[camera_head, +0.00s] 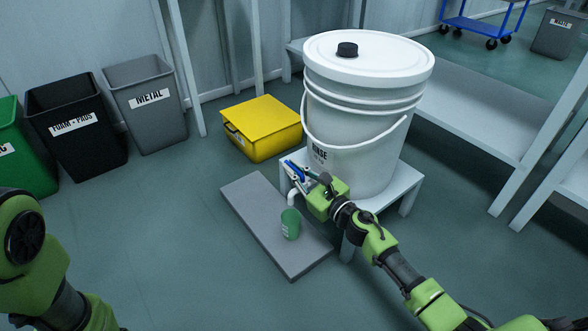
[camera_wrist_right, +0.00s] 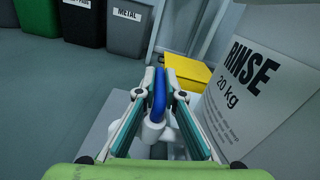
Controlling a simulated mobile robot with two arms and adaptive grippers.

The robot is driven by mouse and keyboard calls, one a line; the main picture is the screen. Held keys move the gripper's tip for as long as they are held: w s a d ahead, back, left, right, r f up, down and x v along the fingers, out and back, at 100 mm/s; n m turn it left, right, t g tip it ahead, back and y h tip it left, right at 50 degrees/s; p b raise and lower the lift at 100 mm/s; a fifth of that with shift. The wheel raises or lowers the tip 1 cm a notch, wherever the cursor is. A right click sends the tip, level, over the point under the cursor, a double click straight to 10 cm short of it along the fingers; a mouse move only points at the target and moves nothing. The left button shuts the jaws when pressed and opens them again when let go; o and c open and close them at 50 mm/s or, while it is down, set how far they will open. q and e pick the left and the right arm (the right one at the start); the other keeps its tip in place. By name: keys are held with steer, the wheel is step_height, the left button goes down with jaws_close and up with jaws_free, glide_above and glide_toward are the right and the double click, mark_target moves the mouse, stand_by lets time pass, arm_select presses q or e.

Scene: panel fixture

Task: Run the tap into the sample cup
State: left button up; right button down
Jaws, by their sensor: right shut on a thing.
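A white bucket (camera_head: 366,125) labelled RINSE stands on a low white stand, with a white tap (camera_head: 291,199) low on its front. The tap's blue handle (camera_wrist_right: 159,95) sits between the fingers of my right gripper (camera_wrist_right: 160,78), which is shut on it. In the head view my right gripper (camera_head: 303,177) reaches the tap from the lower right. A green cup (camera_head: 291,224) stands upright on a grey slab (camera_head: 262,237), close below the tap's spout. Whether liquid runs is not visible. My left gripper is out of view; only my left arm shows at the lower left.
A yellow box (camera_head: 262,122) sits on the floor behind the slab. Green, black (camera_head: 75,127) and grey (camera_head: 147,103) bins stand at the left. White benches (camera_head: 470,105) are at the right. The floor left of the slab is clear.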

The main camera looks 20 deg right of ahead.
steer(key=shift+s+a+n+g+y+b, duration=0.1)
steer(key=shift+a+n+g+y+b, duration=0.1)
steer(key=shift+n+g+y+b, duration=0.5)
steer(key=shift+t, duration=0.3)
steer(key=c, duration=2.1)
jaws_free()
steer(key=shift+c, duration=0.2)
steer(key=v, duration=1.2)
steer(key=shift+d+f, duration=0.1)
